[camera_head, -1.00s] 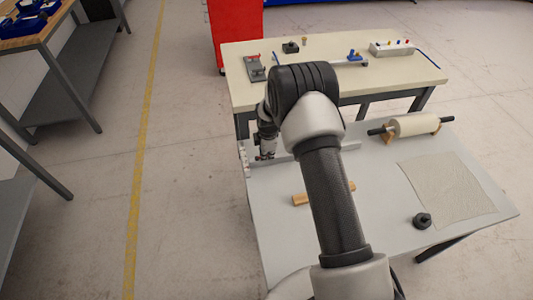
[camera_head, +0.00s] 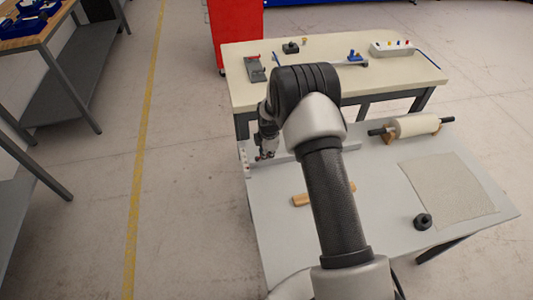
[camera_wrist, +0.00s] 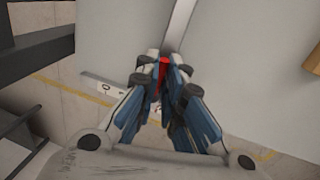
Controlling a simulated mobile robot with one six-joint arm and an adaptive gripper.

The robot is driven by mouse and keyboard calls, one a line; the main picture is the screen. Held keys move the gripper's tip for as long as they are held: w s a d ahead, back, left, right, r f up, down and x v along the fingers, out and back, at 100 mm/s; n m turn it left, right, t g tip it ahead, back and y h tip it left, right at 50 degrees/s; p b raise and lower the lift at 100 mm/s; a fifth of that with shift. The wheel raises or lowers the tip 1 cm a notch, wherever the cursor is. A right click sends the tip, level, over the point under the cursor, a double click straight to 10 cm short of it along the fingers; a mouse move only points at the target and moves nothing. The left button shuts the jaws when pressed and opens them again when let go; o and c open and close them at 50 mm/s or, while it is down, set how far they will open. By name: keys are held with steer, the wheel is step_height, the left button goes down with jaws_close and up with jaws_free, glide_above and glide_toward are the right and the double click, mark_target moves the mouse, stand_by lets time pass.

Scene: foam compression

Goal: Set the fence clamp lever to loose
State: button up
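A small red lever (camera_wrist: 163,69) shows in the wrist view, between the fingertips of my gripper (camera_wrist: 167,72). The two blue and white fingers lean close together around it; whether they touch it is unclear. The grey fence bar (camera_wrist: 181,23) runs away from the lever toward the top of the wrist view. In the head view my gripper (camera_head: 265,156) is low at the left edge of the near table, at the left end of the fence (camera_head: 284,158). My arm hides part of the fence, and the lever is too small to make out there.
The near table (camera_head: 285,230) also holds a wooden piece (camera_head: 301,200), a roller (camera_head: 412,127), a beige sheet (camera_head: 447,190) and a black knob-like object (camera_head: 423,221). A cream bench (camera_head: 400,82) with tools stands behind.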

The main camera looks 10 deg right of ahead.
steer(key=o, duration=0.4)
steer(key=shift+o, duration=0.2)
step_height(320, 180, up, 12)
steer(key=s, duration=0.2)
steer(key=shift+s, duration=0.1)
stand_by(0.5)
steer(key=s+r+m+t, duration=0.1)
steer(key=s+r+m, duration=0.3)
steer(key=s+r, duration=0.5)
steer(key=s+r+m, duration=0.5)
steer(key=s+r, duration=0.1)
steer(key=r, duration=0.6)
steer(key=s+r+m, duration=0.1)
steer(key=s+m, duration=0.4)
steer(key=s, duration=0.6)
steer(key=s+r+m+t, duration=0.1)
steer(key=s+m, duration=0.3)
steer(key=s, duration=0.6)
steer(key=shift+s+a+r+m, duration=0.2)
steer(key=shift+s+r+m, duration=0.2)
steer(key=shift+r, duration=0.35)
